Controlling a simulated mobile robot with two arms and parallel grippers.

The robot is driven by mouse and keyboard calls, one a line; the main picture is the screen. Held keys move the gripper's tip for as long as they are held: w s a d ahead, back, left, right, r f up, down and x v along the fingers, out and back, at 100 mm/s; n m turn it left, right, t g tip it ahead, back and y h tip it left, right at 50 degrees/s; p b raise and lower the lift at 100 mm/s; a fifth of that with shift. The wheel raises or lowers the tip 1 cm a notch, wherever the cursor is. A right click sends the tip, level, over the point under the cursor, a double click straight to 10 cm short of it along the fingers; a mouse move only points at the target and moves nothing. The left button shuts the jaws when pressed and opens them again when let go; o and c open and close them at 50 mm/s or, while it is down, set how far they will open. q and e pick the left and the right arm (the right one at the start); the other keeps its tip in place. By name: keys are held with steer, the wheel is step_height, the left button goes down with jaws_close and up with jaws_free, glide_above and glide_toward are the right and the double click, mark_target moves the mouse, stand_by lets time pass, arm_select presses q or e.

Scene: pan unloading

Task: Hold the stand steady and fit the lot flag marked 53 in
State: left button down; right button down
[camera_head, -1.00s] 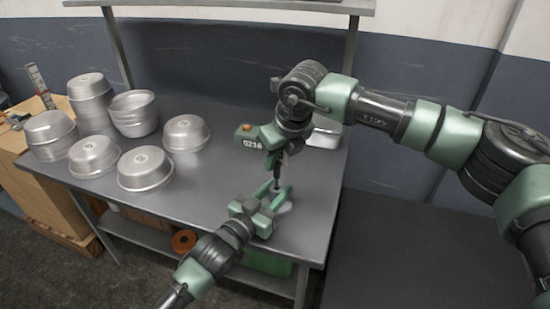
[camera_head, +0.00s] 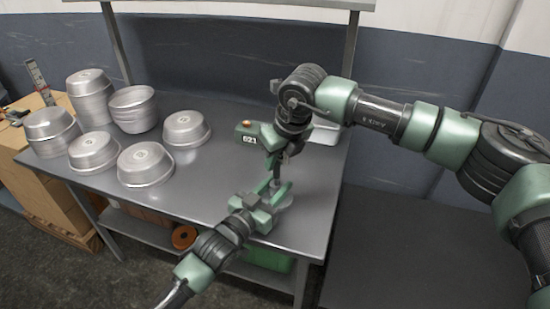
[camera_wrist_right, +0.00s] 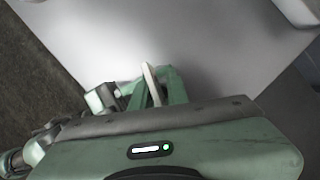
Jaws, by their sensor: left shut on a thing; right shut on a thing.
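My left gripper (camera_head: 268,196) is low over the table's front right part, shut on the stand (camera_head: 286,201), which shows only as a small pale piece behind the fingers. My right gripper (camera_head: 277,172) points down just above and behind it, shut on the lot flag. In the right wrist view the flag (camera_wrist_right: 151,84) is a thin pale strip, tilted, beside green fingers. Its number is not readable. The left gripper also shows in this view (camera_wrist_right: 120,95). The lower flag end and the stand's slot are hidden, so I cannot tell whether they touch.
Several upturned metal pans (camera_head: 145,163) fill the table's left half. A green block (camera_head: 247,130) with an orange knob and digits shows beside my right wrist. A metal pan or tray (camera_head: 326,131) is behind it. The table (camera_head: 215,190) is bare between pans and grippers.

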steer(key=shift+f, duration=1.1)
stand_by(0.5)
steer(key=c, duration=1.3)
jaws_free()
steer(key=shift+r, duration=0.1)
arm_select(q)
steer(key=c, duration=0.9)
jaws_free()
arm_select(e)
steer(key=v, duration=1.1)
steer(key=shift+r, duration=0.4)
steer(key=shift+d, duration=0.1)
